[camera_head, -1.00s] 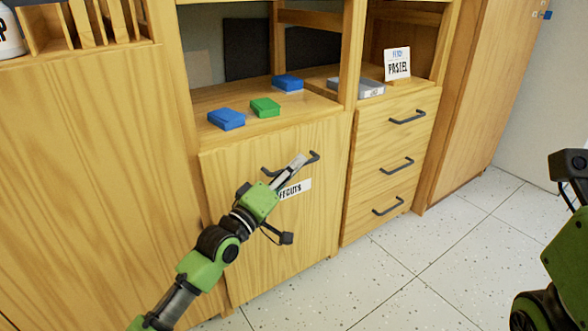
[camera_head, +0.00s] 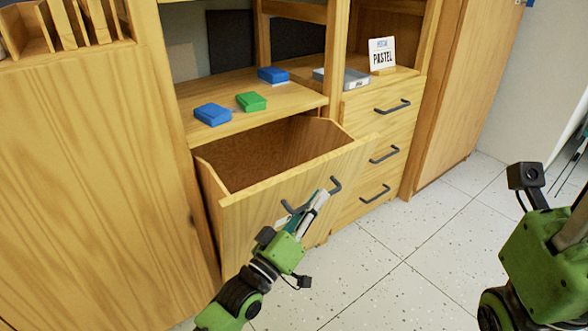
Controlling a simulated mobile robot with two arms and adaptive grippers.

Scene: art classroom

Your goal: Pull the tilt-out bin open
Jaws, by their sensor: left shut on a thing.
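The wooden tilt-out bin (camera_head: 245,232) stands tilted outward below the open shelf, and its hollow inside shows over the top edge of its front. A dark bar handle (camera_head: 334,188) sits on the bin's front. My left gripper (camera_head: 318,198) is shut on this handle, covering its middle. The label on the bin's front is mostly hidden behind the gripper. My right arm shows at the right edge of the view; its fingertips are not in view.
Blue boxes and a green box (camera_head: 251,102) lie on the shelf (camera_head: 190,97) above the bin. Drawers with dark handles (camera_head: 392,107) stand right of the bin, under a "PASTEL" card (camera_head: 382,54). The speckled floor (camera_head: 400,290) in front is clear.

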